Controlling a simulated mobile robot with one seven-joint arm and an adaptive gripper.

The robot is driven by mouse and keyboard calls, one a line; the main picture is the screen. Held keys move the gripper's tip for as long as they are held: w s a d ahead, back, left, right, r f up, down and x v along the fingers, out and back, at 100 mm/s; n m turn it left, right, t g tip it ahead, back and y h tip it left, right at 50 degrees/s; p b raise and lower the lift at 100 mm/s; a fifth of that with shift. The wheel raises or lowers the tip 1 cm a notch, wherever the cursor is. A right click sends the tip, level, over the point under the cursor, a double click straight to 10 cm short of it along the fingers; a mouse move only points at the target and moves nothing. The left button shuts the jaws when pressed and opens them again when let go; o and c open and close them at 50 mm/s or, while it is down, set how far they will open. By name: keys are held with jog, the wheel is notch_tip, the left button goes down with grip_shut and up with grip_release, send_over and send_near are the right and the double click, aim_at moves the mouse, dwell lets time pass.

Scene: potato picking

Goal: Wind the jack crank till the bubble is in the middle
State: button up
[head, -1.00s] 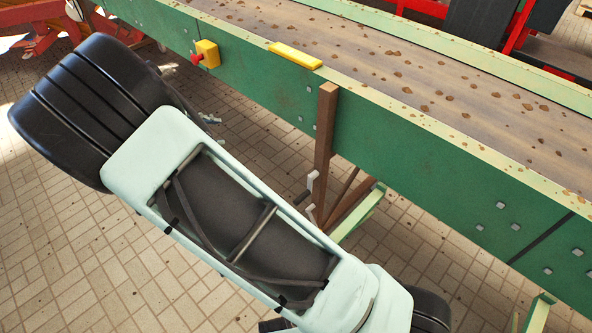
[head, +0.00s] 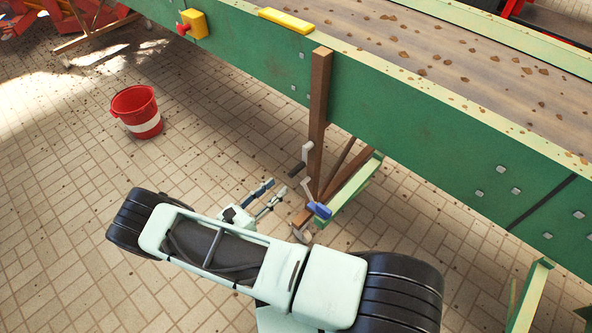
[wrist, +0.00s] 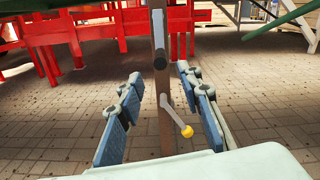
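Two cranks sit on a brown post (head: 320,110) under the green conveyor. The upper crank (head: 305,152) has a black grip; in the wrist view it (wrist: 158,35) hangs down the post. The lower crank (head: 307,188) is grey; the wrist view shows its arm (wrist: 174,112) slanting down right to a yellow knob. My gripper (head: 278,187) is open and empty, left of the post and apart from both cranks. In the wrist view the blue-padded fingers stand either side of the post. A yellow bar (head: 286,20), perhaps the level, lies on the conveyor edge; no bubble can be made out.
The green conveyor side (head: 420,130) runs across above the cranks. A blue piece (head: 319,210) is at the post's foot, beside a pale green strut (head: 352,187). A red and white bucket (head: 137,110) stands left on open paved floor. A yellow box with a red button (head: 194,24) is on the conveyor.

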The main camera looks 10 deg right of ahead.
aim_at(304, 163)
jog(key=x, duration=1)
jog(key=shift+d, duration=0.15)
jog(key=shift+c, duration=0.3)
grip_shut()
